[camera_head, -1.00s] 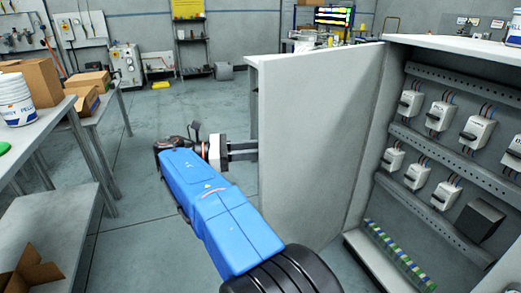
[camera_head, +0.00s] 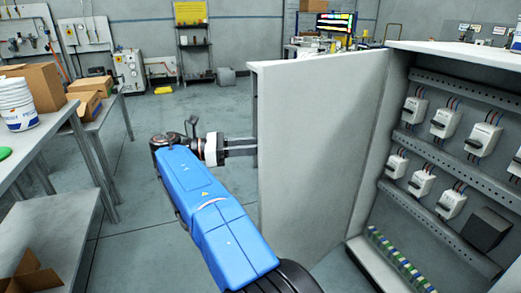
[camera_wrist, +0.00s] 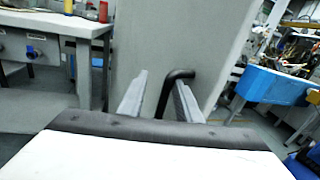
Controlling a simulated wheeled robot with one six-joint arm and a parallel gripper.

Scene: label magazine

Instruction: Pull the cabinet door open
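The grey cabinet door (camera_head: 320,150) stands swung wide open, jutting out toward me from the cabinet (camera_head: 440,47). The inside of the cabinet is exposed. In the wrist view, the two fingers (camera_wrist: 161,80) are apart, pointing at the door (camera_wrist: 185,40). A black bar handle (camera_wrist: 180,74) shows between them, close to the right finger, with a gap to the left finger. I cannot tell whether the right finger touches it.
Breakers (camera_head: 445,122) line rails inside the cabinet. A bench with a white bucket (camera_head: 16,104) and cardboard boxes stands at left, with a lower grey surface (camera_head: 50,235) in front.

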